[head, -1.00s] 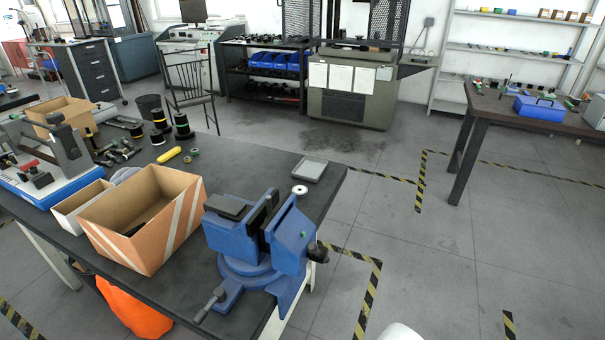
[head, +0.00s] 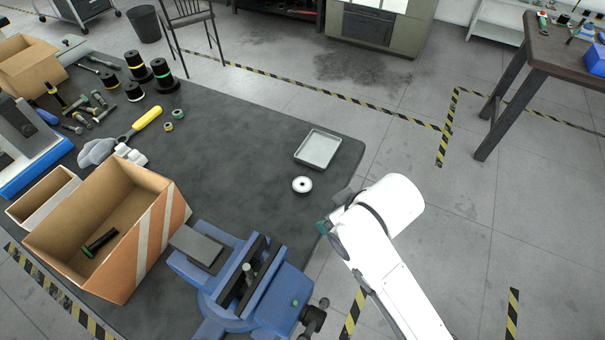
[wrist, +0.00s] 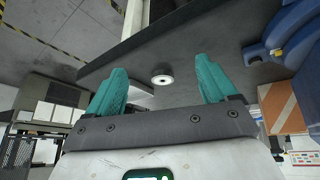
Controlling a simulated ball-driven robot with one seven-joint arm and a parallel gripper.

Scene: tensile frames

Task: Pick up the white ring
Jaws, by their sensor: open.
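The white ring (head: 302,185) lies flat on the dark workbench (head: 240,150), just in front of a small grey tray and near the bench's right edge. It also shows in the wrist view (wrist: 162,79), ahead of my gripper and between the lines of its fingers. My gripper (wrist: 163,75) has two teal fingers spread wide apart with nothing between them. In the head view my gripper (head: 324,227) is at the bench's right edge, apart from the ring and nearer to me; only a teal part of it shows.
A grey tray (head: 318,149) sits right behind the ring. A blue vise (head: 245,285) stands in front of it to the left. A cardboard box (head: 150,240) and a yellow-handled tool (head: 147,118) are further left. The bench between is clear.

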